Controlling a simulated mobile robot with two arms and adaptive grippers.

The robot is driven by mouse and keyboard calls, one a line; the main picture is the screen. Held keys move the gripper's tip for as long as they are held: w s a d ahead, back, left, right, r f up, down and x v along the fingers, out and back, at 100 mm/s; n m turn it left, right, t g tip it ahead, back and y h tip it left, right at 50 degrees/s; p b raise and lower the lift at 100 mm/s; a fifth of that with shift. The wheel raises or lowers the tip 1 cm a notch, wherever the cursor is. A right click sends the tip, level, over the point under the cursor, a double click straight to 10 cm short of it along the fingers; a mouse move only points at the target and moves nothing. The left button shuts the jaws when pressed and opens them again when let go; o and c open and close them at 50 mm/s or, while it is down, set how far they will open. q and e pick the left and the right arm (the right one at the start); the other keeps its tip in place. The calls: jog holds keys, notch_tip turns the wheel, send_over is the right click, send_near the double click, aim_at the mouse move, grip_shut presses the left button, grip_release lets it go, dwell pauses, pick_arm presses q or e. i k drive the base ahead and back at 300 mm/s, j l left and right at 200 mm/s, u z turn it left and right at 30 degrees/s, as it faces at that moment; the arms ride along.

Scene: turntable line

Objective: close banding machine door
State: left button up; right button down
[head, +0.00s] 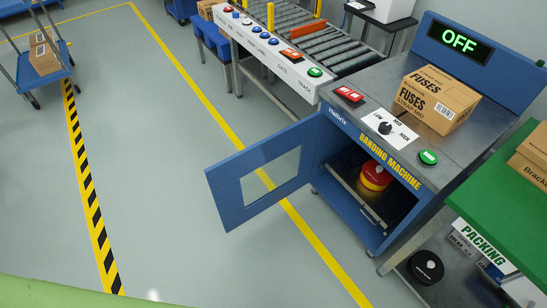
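The banding machine (350,140) is a blue cabinet with a grey top at the right of the head view. Its blue door (226,187), with a clear window, stands wide open, swung out to the left over the floor. The hinge side is at the cabinet's left front edge. Inside the open compartment a red and yellow roll (375,176) sits on a shelf. The sign (459,42) on the machine reads OFF. Neither of my grippers is in view.
A fuses carton (439,97) sits on the machine's top. A roller conveyor (330,45) with a button panel adjoins it behind. A green packing table (506,198) stands at the right, with a black roll (425,266) below. The floor left of the door is clear.

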aim_at(223, 177)
jog(key=i+j+z, duration=0.1)
jog(key=z, duration=0.35)
jog(key=j+z, duration=0.2)
jog(key=z, duration=0.25)
jog(key=j+z, duration=0.2)
jog(key=z, duration=0.25)
jog(key=j+z, duration=0.15)
jog(key=j, duration=0.3)
jog(key=j+z, duration=0.15)
jog(key=j, duration=0.3)
jog(key=k+j+z, duration=0.1)
jog(key=j, duration=0.35)
jog(key=k+j+z, duration=0.15)
jog(key=j, duration=0.3)
jog(key=j+z, duration=0.15)
jog(key=j, duration=0.25)
jog(key=k+j+z, duration=0.15)
jog(key=j, duration=0.3)
